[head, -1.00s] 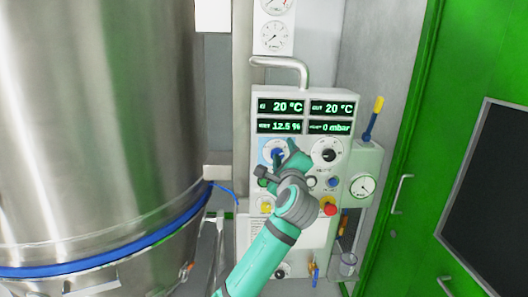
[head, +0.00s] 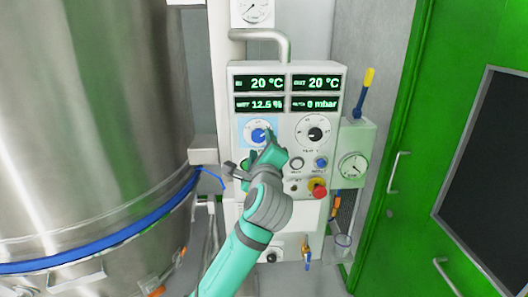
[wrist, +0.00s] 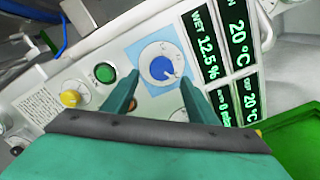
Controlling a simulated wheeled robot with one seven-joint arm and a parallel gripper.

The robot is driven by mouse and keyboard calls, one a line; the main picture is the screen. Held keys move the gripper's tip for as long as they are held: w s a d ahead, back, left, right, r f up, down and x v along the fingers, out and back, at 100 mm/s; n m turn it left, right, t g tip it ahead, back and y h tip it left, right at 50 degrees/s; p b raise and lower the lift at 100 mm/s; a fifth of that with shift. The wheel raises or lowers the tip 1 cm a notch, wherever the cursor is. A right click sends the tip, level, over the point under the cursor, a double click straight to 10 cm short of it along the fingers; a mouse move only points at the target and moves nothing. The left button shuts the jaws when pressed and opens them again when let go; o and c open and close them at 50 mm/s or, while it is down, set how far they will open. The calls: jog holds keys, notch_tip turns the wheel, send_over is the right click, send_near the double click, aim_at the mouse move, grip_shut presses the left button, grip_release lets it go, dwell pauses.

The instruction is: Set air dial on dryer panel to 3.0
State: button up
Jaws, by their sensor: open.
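The dryer panel (head: 285,150) is a pale box with green displays reading 20 °C, 20 °C, 12.5 % and 0 mbar. A dial with a blue knob (head: 259,135) on a light blue square sits at its upper left; I take it as the air dial. In the wrist view the blue knob (wrist: 163,68) shows between and beyond my fingers; its scale numbers are too small to read. My gripper (wrist: 158,88) is open, with a finger on each side of the line to the knob, apart from it. In the head view my gripper (head: 268,148) is just below right of the dial.
A black-knobbed dial (head: 315,132) is right of the blue one. A red stop button (head: 319,192) is lower right. A steel vessel (head: 90,120) stands left, a green door (head: 400,230) right.

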jog(key=s+r, duration=0.2)
jog(key=s, duration=0.7)
jog(key=shift+s+d+r, duration=0.15)
jog(key=shift+s+d, duration=0.05)
jog(key=shift+d, duration=0.2)
jog(key=s+d+f+n+h, duration=0.15)
jog(key=s+f+n, duration=0.4)
jog(key=f, duration=0.55)
jog(key=s+d+f+n, duration=0.2)
jog(key=s+f+n, duration=0.3)
jog(key=f, duration=0.6)
jog(key=s+d+f+n, duration=0.1)
jog(key=s+f+n, duration=0.4)
jog(key=f, duration=0.6)
jog(key=s+a+f+n+g, duration=0.2)
jog(key=s+f+n, duration=0.65)
jog(key=s, duration=0.75)
jog(key=s+a+f, duration=0.1)
jog(key=s+a, duration=0.1)
jog(key=s, duration=0.5)
jog(key=s+a+f, duration=0.2)
jog(key=s, duration=0.6)
jog(key=shift+s+g+y, duration=0.25)
jog(key=shift+g+y, duration=0.05)
jog(key=shift+y, duration=0.15)
